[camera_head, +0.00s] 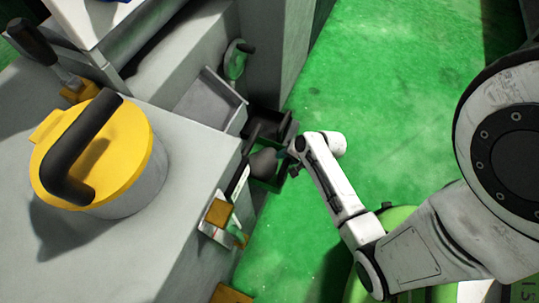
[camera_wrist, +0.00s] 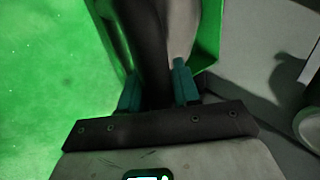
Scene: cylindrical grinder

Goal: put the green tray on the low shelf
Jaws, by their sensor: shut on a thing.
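The green tray (camera_wrist: 208,38) shows close up in the wrist view, its bright wall right of my fingers and a dark grey shape inside it. My gripper (camera_wrist: 158,82) has its teal fingers on both sides of a dark upright part that seems to belong to the tray. In the head view my gripper (camera_head: 288,160) is at the machine's corner, over the floor edge. The tray (camera_head: 268,184) is dark there, with a thin green edge, largely shaded and partly hidden. A grey rounded thing (camera_head: 263,162) is at it. I cannot tell which surface is the low shelf.
A grey open recess or ledge (camera_head: 208,100) is left of my gripper, with a green handled part (camera_head: 236,60) above it. A yellow-lidded pot (camera_head: 100,155) with a black handle stands on the grey machine top. Green floor (camera_head: 400,90) to the right is open.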

